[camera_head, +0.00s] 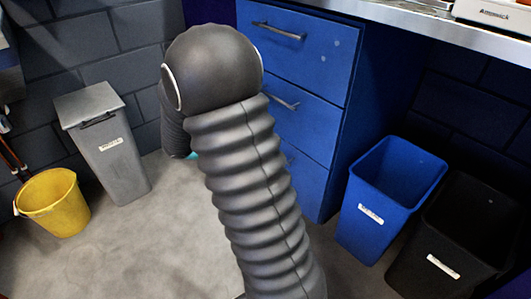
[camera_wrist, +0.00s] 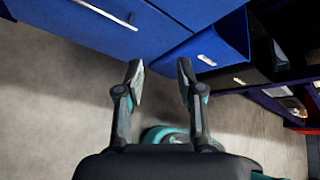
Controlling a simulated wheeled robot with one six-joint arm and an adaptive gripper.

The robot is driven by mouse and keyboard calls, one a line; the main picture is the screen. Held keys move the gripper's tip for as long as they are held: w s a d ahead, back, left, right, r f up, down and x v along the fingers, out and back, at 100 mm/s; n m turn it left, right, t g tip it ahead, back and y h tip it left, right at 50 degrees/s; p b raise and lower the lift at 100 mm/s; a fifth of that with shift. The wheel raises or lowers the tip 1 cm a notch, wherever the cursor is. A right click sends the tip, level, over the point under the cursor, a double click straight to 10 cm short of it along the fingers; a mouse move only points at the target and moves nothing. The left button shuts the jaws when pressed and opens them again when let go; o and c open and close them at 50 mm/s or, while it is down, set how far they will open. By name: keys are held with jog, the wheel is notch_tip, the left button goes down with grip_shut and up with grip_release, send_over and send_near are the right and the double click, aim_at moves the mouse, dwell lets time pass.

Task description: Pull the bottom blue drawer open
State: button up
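The blue drawer unit shows three stacked fronts in the head view. The bottom blue drawer (camera_head: 308,187) is partly hidden behind my arm, and its handle is not visible there. In the wrist view a blue drawer front (camera_wrist: 60,28) with a silver bar handle (camera_wrist: 104,12) lies at the upper left; I cannot tell for sure which drawer it is. My gripper (camera_wrist: 160,72) is open and empty, its fingers apart, to the right of and below that handle in the picture. It touches no handle. In the head view my arm hides the gripper.
A blue bin (camera_head: 364,222) stands right of the drawers, with a black bin (camera_head: 433,262) beside it. A grey lidded bin (camera_head: 118,160) and a yellow bucket (camera_head: 55,205) stand at the left. The floor (camera_head: 165,235) before the drawers is clear.

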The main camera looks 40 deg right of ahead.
jog(key=w+d+f+n+t+h+b, duration=0.35)
jog(key=w+f+n, duration=0.55)
jog(key=f+n, duration=0.4)
jog(key=shift+m+g, duration=0.45)
jog(key=shift+m, duration=0.05)
jog(key=x, duration=0.9)
jog(key=b+x, duration=0.1)
jog(key=x, duration=0.3)
jog(key=shift+w+d+f, duration=0.1)
jog(key=shift+d+f, duration=0.1)
jog(key=shift+f, duration=0.2)
grip_shut()
